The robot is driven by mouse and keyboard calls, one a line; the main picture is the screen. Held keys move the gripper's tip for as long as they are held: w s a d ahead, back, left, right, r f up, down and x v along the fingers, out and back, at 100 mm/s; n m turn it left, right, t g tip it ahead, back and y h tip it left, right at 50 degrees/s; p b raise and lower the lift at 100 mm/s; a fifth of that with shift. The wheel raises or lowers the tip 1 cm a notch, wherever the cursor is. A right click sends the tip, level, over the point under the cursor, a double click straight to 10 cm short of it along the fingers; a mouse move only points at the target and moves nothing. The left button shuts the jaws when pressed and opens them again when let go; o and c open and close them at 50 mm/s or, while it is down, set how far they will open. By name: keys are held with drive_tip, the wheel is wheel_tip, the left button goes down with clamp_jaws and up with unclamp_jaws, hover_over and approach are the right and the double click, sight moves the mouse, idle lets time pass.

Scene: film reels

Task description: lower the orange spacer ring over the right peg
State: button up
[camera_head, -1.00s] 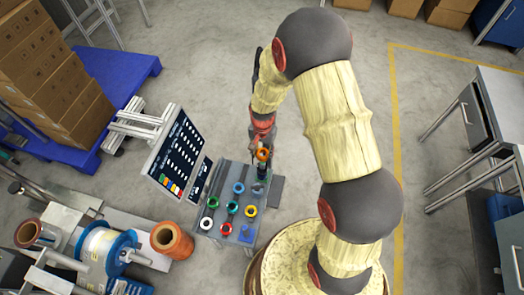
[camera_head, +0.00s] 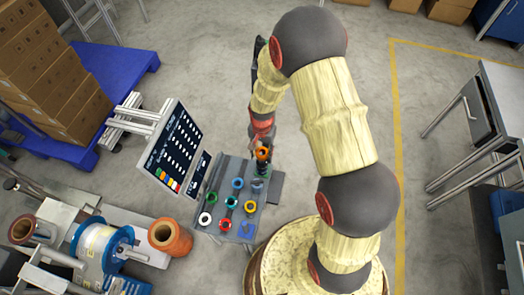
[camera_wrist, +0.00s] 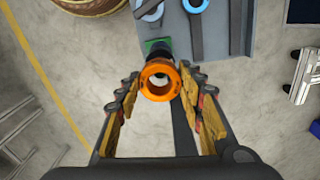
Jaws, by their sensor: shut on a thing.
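The orange spacer ring (camera_head: 263,154) is held in my gripper near the far right of the grey peg board (camera_head: 208,222). In the wrist view the orange ring (camera_wrist: 147,83) sits between the two fingers of my gripper (camera_wrist: 160,80), hole facing the camera. Something pale shows inside the hole; I cannot tell if it is a peg top. A dark post with a green base (camera_wrist: 153,44) shows just behind the ring, partly hidden by it. I cannot tell whether the ring is around this post or only above it.
Several coloured rings, including a white one (camera_head: 205,218) and a blue one (camera_head: 237,183), stand on the board. A tilted dark panel (camera_head: 178,145) rises at its left. Spools, including an orange one (camera_head: 170,237), lie further left. Open floor is to the right.

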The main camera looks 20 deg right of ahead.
drive_tip(key=shift+f+b, duration=0.5)
drive_tip(key=shift+f, duration=0.35)
idle(0.6)
drive_tip(key=shift+f, duration=0.35)
drive_tip(key=shift+f+b, duration=0.4)
drive_tip(key=shift+f, duration=0.35)
drive_tip(key=shift+f+b, duration=0.35)
drive_tip(key=shift+b, duration=0.05)
drive_tip(key=o, duration=1.3)
drive_tip(key=shift+c, duration=0.2)
drive_tip(key=shift+r, duration=0.1)
